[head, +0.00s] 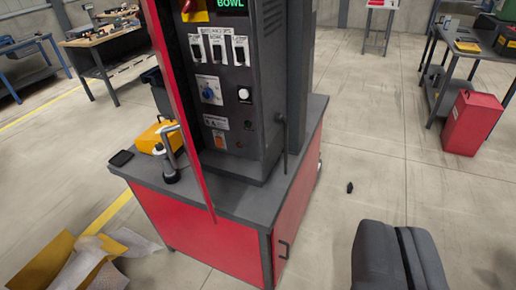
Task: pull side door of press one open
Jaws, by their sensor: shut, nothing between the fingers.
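The press (233,100) is a dark grey control cabinet on a red base with a grey top.
A red bin (472,122) stands by a workbench (462,72) at the right. A small black object (350,187) lies on the floor. Cardboard and paper (75,262) lie at the lower left. The floor right of the press is mostly clear.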

